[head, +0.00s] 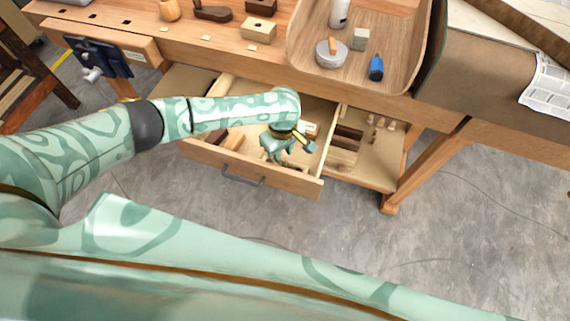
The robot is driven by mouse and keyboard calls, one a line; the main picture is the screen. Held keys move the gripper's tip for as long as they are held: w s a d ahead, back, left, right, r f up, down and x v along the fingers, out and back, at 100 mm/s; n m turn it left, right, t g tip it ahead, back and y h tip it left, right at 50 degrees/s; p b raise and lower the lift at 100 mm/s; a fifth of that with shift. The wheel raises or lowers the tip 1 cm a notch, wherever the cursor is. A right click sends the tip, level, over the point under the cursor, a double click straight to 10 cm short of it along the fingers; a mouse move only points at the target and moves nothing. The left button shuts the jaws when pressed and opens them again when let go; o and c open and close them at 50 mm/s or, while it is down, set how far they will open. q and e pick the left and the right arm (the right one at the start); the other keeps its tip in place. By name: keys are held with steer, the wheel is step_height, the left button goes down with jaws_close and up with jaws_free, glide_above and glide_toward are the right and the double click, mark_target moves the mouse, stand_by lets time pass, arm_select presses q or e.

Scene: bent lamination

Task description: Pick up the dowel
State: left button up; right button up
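My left gripper (290,152) reaches down into the open drawer (210,154) under the workbench. Its fingers look spread apart, with nothing clearly between them. A light wooden piece (233,142) lies in the drawer to the left of the gripper; I cannot tell whether it is the dowel. My forearm and wrist hide much of the drawer's inside. My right gripper is not in view.
A small white and orange item (309,128) lies in the drawer. Several small wooden pegs (376,122) stand on the shelf to the right. The workbench (200,36) carries a wooden tray (298,50) with a round tin (330,55). The floor in front is clear.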

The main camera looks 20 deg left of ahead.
mark_target(284, 159)
arm_select(q)
steer(key=shift+f, duration=0.55)
step_height(284, 159, down, 5)
steer(key=b, duration=0.4)
steer(key=shift+d+r, duration=0.1)
steer(key=shift+d, duration=0.05)
steer(key=shift+r, duration=0.15)
jaws_close()
